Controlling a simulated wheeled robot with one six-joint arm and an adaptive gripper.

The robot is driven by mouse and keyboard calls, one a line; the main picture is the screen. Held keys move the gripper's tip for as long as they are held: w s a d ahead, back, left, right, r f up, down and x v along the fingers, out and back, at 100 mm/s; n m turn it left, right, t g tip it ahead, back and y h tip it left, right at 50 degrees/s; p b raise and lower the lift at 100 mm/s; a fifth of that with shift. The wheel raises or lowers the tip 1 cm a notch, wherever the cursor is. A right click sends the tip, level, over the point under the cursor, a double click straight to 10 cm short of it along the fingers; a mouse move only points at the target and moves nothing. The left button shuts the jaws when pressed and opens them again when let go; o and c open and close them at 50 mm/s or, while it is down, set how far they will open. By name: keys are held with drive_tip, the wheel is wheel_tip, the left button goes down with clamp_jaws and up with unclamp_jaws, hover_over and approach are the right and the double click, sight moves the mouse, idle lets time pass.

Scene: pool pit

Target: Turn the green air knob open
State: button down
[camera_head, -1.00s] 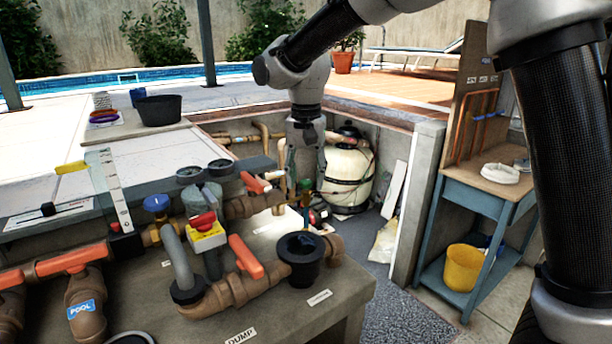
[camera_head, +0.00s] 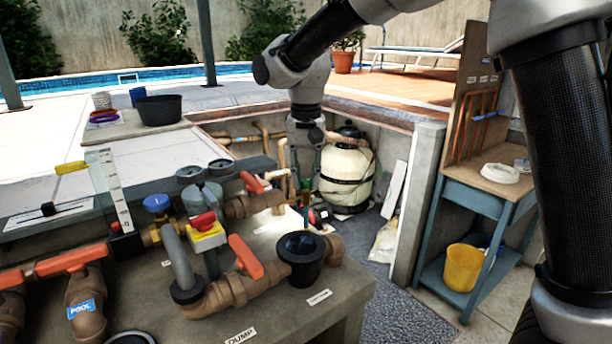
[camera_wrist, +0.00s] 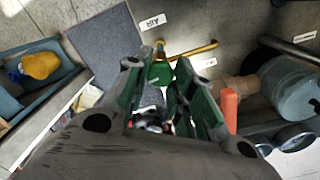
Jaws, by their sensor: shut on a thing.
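The green air knob (camera_wrist: 160,73) shows in the wrist view between the tips of my gripper (camera_wrist: 159,77), just below the AIR label (camera_wrist: 152,22). It sits at the end of a thin brass pipe (camera_wrist: 192,50). My gripper's green-sided fingers are closed in around the knob, with their tips at it. In the head view my gripper (camera_head: 304,178) points down behind the bench valves, and the knob is small and mostly hidden by the fingers there. The knob's exact angle is hard to tell.
An orange-handled valve (camera_head: 246,257) and black cup (camera_head: 301,257) stand on the near bench. A cream filter tank (camera_head: 346,175) stands behind.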

drive_tip(key=n, duration=1.4)
drive_tip(key=shift+n, duration=2.5)
drive_tip(key=c, duration=1.2)
unclamp_jaws()
drive_tip(key=shift+o, duration=0.2)
drive_tip(key=shift+r, duration=0.1)
